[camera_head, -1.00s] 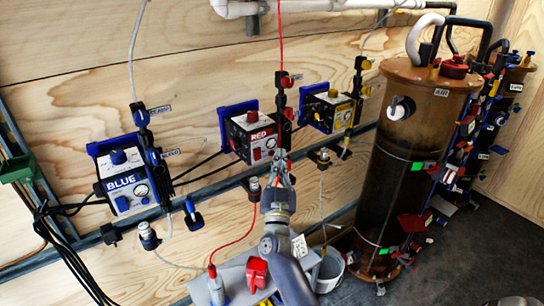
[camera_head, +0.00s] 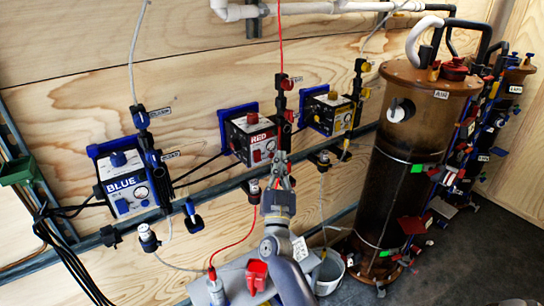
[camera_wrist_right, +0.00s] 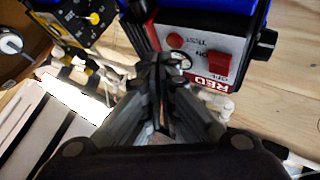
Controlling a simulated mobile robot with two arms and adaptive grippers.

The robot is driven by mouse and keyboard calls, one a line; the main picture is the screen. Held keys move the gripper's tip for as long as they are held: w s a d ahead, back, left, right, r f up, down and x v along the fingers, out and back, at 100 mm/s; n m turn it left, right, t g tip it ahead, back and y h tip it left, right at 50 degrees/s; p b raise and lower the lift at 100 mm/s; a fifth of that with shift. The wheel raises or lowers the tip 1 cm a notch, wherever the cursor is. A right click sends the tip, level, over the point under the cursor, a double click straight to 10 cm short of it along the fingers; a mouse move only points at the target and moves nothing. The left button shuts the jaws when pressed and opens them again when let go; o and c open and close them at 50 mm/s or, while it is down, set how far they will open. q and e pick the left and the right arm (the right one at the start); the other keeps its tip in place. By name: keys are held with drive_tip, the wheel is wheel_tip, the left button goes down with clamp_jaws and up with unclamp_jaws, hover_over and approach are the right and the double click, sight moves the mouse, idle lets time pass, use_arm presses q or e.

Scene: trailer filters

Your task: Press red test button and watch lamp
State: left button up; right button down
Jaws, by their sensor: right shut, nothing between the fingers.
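The RED control box (camera_head: 254,137) hangs on the wooden wall, between the BLUE and yellow boxes. In the right wrist view its face appears upside down, with a round red test button (camera_wrist_right: 175,41), a red rocker switch (camera_wrist_right: 218,64) and a small dial (camera_wrist_right: 181,61) partly covered by my fingers. My right gripper (camera_head: 280,161) is shut and empty, at the lower right of the RED box in the head view. Its fingertips (camera_wrist_right: 158,62) appear just beside the button; whether they touch the box cannot be told. Which part is the lamp is unclear. My left gripper is out of view.
The BLUE box (camera_head: 125,180) is at left and the yellow box (camera_head: 328,112) at right. A tall brown tank (camera_head: 410,150) stands further right. Hoses and cables run around the boxes.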

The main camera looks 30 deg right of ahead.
drive_tip(key=shift+w, duration=0.15)
drive_tip(key=shift+w, duration=0.3)
idle(0.3)
drive_tip(key=shift+w, duration=0.35)
idle(0.6)
drive_tip(key=shift+s+p, duration=0.3)
drive_tip(key=shift+s, duration=0.5)
drive_tip(key=s+p, duration=0.2)
drive_tip(key=s, duration=0.3)
drive_tip(key=shift+d+p, duration=0.2)
drive_tip(key=shift+p, duration=0.2)
